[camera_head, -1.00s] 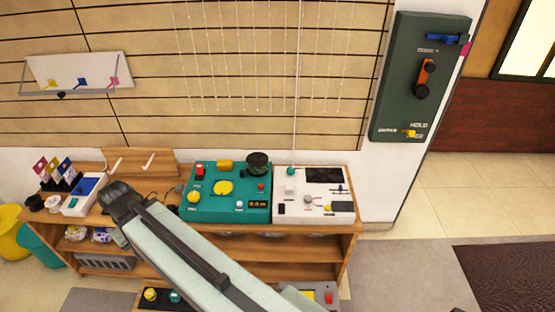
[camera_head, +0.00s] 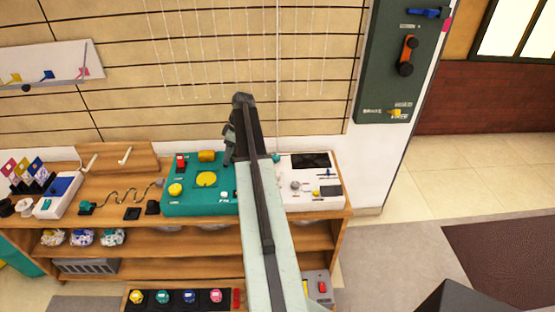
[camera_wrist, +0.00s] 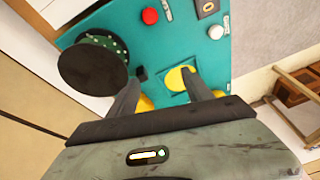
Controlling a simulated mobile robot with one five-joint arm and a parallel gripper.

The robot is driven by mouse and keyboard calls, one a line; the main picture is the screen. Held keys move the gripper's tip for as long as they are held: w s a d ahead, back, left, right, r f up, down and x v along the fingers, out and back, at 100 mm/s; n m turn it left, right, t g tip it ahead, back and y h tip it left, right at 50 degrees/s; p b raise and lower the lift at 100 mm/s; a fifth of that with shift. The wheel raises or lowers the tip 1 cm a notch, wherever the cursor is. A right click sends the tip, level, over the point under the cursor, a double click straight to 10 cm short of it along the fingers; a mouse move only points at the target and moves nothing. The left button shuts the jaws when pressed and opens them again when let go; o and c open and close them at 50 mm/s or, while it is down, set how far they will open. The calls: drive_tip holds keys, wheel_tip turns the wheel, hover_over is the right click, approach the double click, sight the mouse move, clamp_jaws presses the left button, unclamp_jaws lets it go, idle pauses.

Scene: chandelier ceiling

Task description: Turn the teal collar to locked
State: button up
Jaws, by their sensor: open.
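My gripper (camera_head: 230,140) is above the back right part of the teal panel (camera_head: 195,208). In the wrist view its two fingers (camera_wrist: 162,78) are apart and empty, with a yellow round button (camera_wrist: 181,79) beyond them. A black disc (camera_wrist: 88,66) over a dark green speckled ring (camera_wrist: 118,42) stands left of the fingers, apart from them. A small teal piece (camera_head: 276,158) sits at the white panel's back left corner, beside my arm. I cannot tell which of these parts is the collar, and no locked mark is readable.
The teal panel also has a red button (camera_wrist: 150,16) and a white knob (camera_wrist: 216,31). The white panel (camera_head: 318,203) stands to its right on the wooden shelf unit (camera_head: 150,236). A dark green board (camera_head: 385,75) hangs on the wall. White cords hang behind.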

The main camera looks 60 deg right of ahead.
drive_tip(key=s+d+f+t+b, duration=0.1)
drive_tip(key=s+d, duration=0.7)
drive_tip(key=d, duration=0.6)
approach(276, 156)
drive_tip(key=shift+h, duration=0.3)
drive_tip(key=b+x, duration=0.7)
drive_tip(key=x, duration=0.1)
drive_tip(key=shift+a+f+b, duration=0.2)
drive_tip(key=shift+a+b, duration=0.15)
drive_tip(key=shift+b, duration=0.05)
drive_tip(key=shift+r, duration=0.1)
